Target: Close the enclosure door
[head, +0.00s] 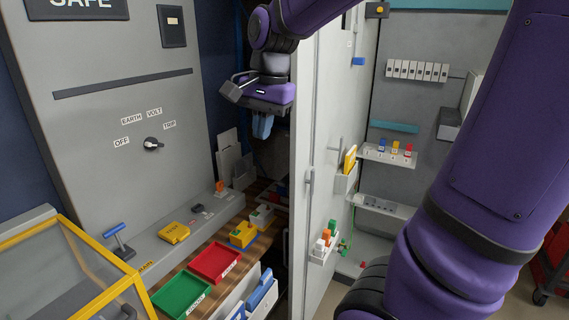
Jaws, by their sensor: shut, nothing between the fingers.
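The enclosure door (326,150) is a tall pale grey panel seen nearly edge-on in the middle of the head view. It stands open, away from the grey enclosure interior (424,115) on the right. A handle (309,190) runs down the door near its left edge. Small bins with coloured items are fixed to the door. My gripper (263,126) hangs pointing down at the left side of the door edge, above the handle's height. Its blue-grey fingers are shut and empty. It looks apart from the door, though the depth gap is hard to judge.
A grey panel with a rotary switch (153,143) stands at the left. Below it are a red tray (215,262), a green tray (181,295) and a yellow-framed clear box (75,270). Shelves with coloured parts (388,153) sit inside the enclosure. My purple arm covers much of the right.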

